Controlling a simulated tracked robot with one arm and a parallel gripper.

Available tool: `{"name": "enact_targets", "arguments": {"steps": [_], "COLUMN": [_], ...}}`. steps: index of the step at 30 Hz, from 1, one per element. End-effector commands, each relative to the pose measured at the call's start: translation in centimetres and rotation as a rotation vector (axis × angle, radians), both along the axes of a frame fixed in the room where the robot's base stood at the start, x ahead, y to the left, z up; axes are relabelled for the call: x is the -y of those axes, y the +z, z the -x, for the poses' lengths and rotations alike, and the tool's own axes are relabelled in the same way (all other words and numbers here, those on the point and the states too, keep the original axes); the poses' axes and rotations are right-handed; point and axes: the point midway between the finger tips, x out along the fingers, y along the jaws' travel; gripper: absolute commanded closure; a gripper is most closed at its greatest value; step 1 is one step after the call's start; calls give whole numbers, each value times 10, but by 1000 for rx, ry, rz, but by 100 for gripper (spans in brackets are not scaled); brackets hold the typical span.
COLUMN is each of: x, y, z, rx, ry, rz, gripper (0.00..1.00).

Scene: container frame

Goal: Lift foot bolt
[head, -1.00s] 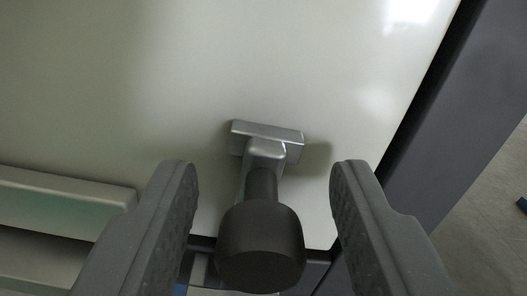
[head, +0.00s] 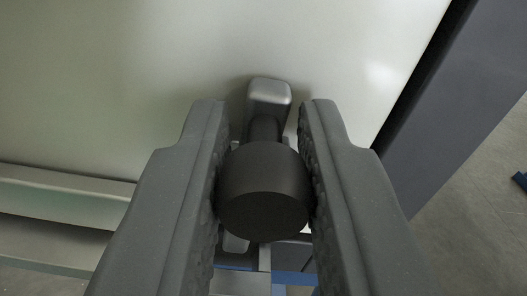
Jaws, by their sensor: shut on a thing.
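The foot bolt has a dark, round knob (head: 264,190) on a short dark stem and a grey metal block (head: 270,93) at its far end. It is set against the pale panel (head: 150,70) in the head view. My gripper (head: 264,125) is shut on the knob, with a textured jaw pressed to each side of it. The jaw tips reach past the knob, alongside the stem. The bolt's base plate is mostly hidden behind the jaws and the block.
A pale ledge (head: 65,190) runs along the panel at lower left. A dark frame post (head: 445,110) stands at the right, with grey floor (head: 470,225) beyond it. Blue and grey parts show below the knob between my jaws.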

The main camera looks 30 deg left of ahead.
Motion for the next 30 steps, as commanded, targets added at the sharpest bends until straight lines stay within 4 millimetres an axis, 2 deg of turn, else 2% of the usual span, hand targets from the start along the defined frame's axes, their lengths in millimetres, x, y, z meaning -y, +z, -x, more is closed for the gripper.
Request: {"name": "enact_targets", "arguments": {"steps": [1,5,6,8,9,20,30], "x": [1,2,2,2,2,5,38], "y": [6,7,7,7,6,4,4], "z": [-3,-3,-3,-3,-3,2,44], "rx": [14,18,18,18,17,9,8], "ry": [-3,-3,-3,-3,-2,-3,-6], "rz": [-2,-3,-3,-3,-2,-2,-2], "gripper": [100,100,77,60,57,57,57]}}
